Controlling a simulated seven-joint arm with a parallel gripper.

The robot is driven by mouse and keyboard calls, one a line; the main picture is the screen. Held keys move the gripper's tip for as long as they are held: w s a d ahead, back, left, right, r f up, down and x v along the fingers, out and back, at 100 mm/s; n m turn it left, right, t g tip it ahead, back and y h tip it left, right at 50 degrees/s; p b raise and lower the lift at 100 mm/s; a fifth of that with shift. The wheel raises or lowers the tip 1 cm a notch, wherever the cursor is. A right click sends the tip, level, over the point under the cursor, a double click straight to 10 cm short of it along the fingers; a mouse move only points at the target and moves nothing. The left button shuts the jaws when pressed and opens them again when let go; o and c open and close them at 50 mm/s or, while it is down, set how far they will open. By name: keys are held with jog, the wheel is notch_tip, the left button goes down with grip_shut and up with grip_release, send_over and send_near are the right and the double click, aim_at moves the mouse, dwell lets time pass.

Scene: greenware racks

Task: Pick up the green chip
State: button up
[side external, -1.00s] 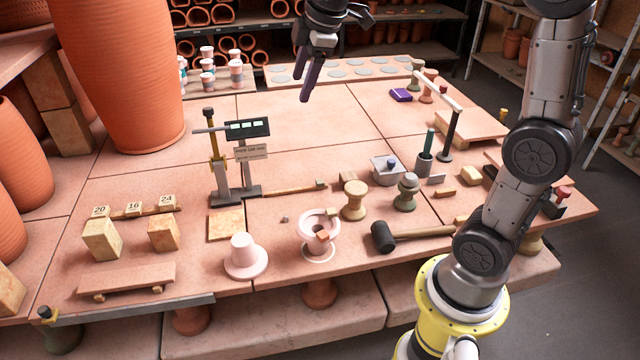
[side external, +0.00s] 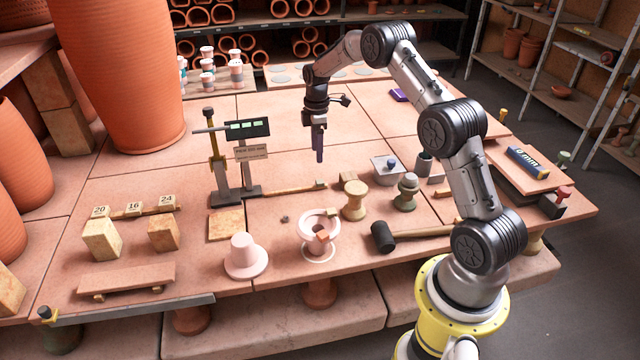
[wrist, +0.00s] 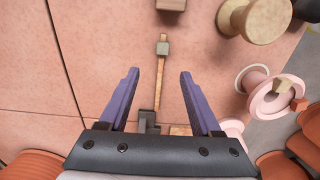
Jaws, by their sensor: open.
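I cannot pick out a loose green chip for certain in either view. The clearest green is a row of pale green patches on the black bar (side external: 247,128) of a stand at the table's left middle. My gripper (side external: 319,157) points down above the middle of the table, right of that stand. In the wrist view my gripper (wrist: 159,73) has its two purple fingers spread with nothing held. A thin wooden rod with a small block (wrist: 163,48) shows between and beyond the fingertips, below them.
A tall clay vase (side external: 120,80) rises at left.

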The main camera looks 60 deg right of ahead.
send_over(320, 181)
jog(key=f, duration=0.5)
jog(key=shift+w+a+f, duration=0.15)
jog(key=shift+w+f, duration=0.05)
jog(key=shift+w, duration=0.2)
jog(key=f, duration=0.2)
jog(key=s+f, duration=0.1)
jog(key=f, duration=0.1)
jog(key=shift+f, duration=0.1)
jog(key=shift+w+f, duration=0.1)
jog(key=shift+f, duration=0.4)
grip_shut()
